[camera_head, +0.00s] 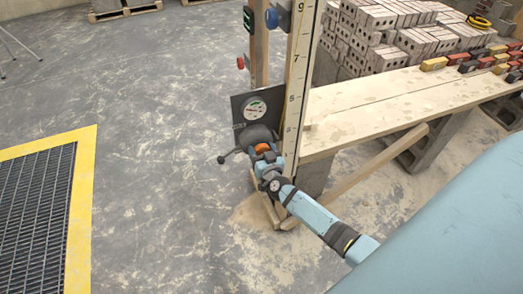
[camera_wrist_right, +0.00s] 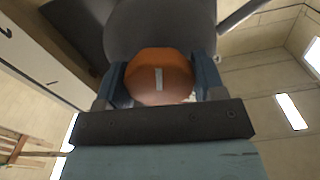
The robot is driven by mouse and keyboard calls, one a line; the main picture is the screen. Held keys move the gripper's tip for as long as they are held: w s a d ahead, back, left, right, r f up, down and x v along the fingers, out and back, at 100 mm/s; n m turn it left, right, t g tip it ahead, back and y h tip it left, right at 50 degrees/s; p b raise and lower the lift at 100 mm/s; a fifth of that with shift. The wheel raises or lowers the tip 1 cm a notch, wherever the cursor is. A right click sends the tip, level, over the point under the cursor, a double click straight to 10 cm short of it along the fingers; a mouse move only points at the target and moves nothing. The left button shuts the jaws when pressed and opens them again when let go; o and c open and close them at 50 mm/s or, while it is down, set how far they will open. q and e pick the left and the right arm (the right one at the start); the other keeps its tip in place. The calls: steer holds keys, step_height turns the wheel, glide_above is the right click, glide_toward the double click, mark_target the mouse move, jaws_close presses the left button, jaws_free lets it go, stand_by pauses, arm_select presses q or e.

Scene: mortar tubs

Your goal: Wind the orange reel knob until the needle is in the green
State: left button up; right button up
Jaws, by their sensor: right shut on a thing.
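The orange reel knob (camera_head: 262,148) sits low on the post assembly, in front of a dark round reel (camera_head: 254,134). In the right wrist view the knob (camera_wrist_right: 158,78) shows large, with a pale mark on its face. My right gripper (camera_wrist_right: 162,82) is shut on the knob, one finger on each side; it also shows in the head view (camera_head: 264,157). The round gauge (camera_head: 254,109) is on a dark plate just above the reel. It has a green and a red part; the needle is too small to read surely. My left gripper is not in view.
A tall numbered staff (camera_head: 298,80) stands right beside the reel. A dark crank handle (camera_head: 222,159) sticks out left of it. A plank bench (camera_head: 375,105) with bricks (camera_head: 433,64) lies to the right. A yellow-edged floor grate (camera_head: 40,205) is at left; the floor between is clear.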

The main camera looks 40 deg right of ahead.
steer(key=m, duration=0.5)
steer(key=shift+f, duration=0.1)
steer(key=m+b, duration=0.1)
steer(key=m, duration=0.4)
steer(key=shift+m, duration=0.4)
steer(key=o, duration=0.9)
steer(key=shift+o, duration=0.2)
steer(key=v, duration=1.4)
steer(key=shift+d, duration=0.1)
